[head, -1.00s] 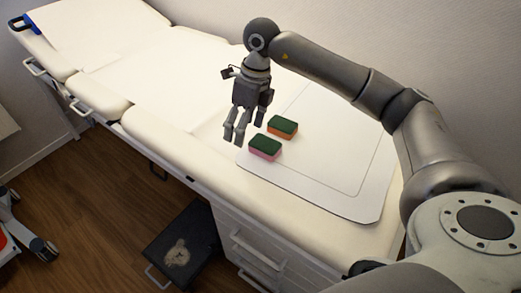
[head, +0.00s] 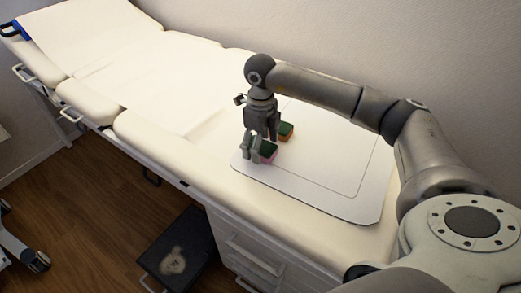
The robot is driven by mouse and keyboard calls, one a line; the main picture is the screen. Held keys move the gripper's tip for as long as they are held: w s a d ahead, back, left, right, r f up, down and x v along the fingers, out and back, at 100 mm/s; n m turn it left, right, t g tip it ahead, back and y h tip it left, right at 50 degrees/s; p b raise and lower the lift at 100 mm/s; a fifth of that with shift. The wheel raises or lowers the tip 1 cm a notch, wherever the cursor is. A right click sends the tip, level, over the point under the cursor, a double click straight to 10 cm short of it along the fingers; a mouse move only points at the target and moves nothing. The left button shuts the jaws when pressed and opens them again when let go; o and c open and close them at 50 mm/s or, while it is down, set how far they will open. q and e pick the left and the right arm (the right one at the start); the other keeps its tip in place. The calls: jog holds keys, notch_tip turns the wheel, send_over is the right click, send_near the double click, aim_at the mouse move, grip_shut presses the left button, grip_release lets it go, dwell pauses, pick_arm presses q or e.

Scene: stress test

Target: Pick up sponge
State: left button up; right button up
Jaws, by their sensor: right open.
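Two sponges with dark green tops lie on the white mat (head: 330,195) on the padded couch. The nearer sponge (head: 268,153) has a pink lower layer and is partly hidden behind my right gripper. The farther sponge (head: 287,130) has an orange lower layer and is also partly hidden. My right gripper (head: 258,155) points down, open, with its fingers at the left part of the pink sponge. I cannot tell whether the fingers touch it. My left gripper is not in view.
The padded couch (head: 160,140) runs to the upper left, with bare room left of the mat. A wall (head: 420,50) stands behind it. A dark step stool (head: 175,255) and drawers (head: 255,250) are below.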

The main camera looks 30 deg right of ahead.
jog(key=shift+f, duration=0.4)
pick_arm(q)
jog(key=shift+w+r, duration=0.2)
pick_arm(e)
jog(key=shift+c, duration=0.3)
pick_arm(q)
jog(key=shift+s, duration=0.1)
pick_arm(e)
jog(key=c, duration=0.7)
jog(key=shift+r, duration=0.1)
jog(key=shift+r, duration=0.3)
notch_tip(320, 180, up, 9)
jog(key=shift+f+p, duration=0.15)
jog(key=shift+p, duration=0.25)
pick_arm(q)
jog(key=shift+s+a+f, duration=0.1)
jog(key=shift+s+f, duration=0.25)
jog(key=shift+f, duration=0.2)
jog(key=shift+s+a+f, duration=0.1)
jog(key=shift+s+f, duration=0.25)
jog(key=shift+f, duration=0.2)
pick_arm(e)
jog(key=shift+r, duration=0.3)
